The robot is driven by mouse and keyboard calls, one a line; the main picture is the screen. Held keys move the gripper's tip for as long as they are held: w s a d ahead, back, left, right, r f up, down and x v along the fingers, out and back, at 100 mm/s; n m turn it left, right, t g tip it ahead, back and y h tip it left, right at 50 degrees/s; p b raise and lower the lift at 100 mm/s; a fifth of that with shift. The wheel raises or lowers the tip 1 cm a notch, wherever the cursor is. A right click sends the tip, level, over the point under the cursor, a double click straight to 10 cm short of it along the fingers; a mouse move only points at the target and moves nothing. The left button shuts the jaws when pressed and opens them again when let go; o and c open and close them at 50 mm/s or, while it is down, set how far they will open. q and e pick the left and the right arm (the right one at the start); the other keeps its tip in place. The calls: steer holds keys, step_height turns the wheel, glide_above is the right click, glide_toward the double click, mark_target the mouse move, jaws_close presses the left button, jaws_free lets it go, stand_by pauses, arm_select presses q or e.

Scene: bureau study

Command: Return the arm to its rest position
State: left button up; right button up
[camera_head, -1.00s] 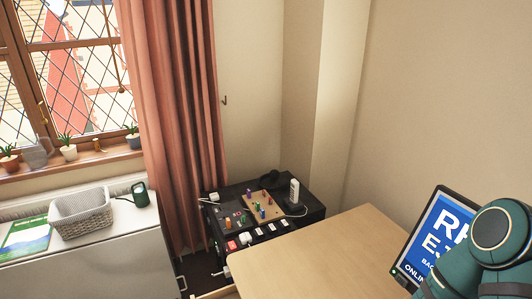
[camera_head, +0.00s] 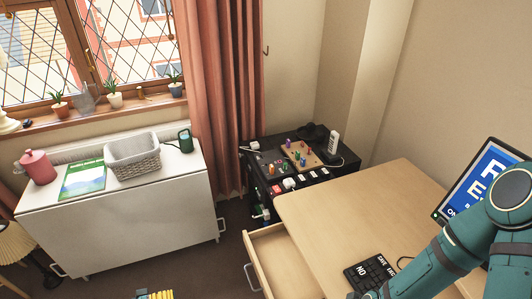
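My teal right arm (camera_head: 450,250) comes in at the lower right, in front of the monitor and above the wooden desk (camera_head: 345,215). It reaches down and left to the bottom edge, beside a dark keypad (camera_head: 368,272). Its gripper does not show. My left arm and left gripper are not in view.
An open drawer (camera_head: 262,262) juts from the desk's left side. A monitor (camera_head: 487,185) stands at the right. A black cabinet (camera_head: 262,160) bears a pegboard and small items. A white cabinet (camera_head: 130,225) holds a basket (camera_head: 133,160). Dark floor shows between the furniture.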

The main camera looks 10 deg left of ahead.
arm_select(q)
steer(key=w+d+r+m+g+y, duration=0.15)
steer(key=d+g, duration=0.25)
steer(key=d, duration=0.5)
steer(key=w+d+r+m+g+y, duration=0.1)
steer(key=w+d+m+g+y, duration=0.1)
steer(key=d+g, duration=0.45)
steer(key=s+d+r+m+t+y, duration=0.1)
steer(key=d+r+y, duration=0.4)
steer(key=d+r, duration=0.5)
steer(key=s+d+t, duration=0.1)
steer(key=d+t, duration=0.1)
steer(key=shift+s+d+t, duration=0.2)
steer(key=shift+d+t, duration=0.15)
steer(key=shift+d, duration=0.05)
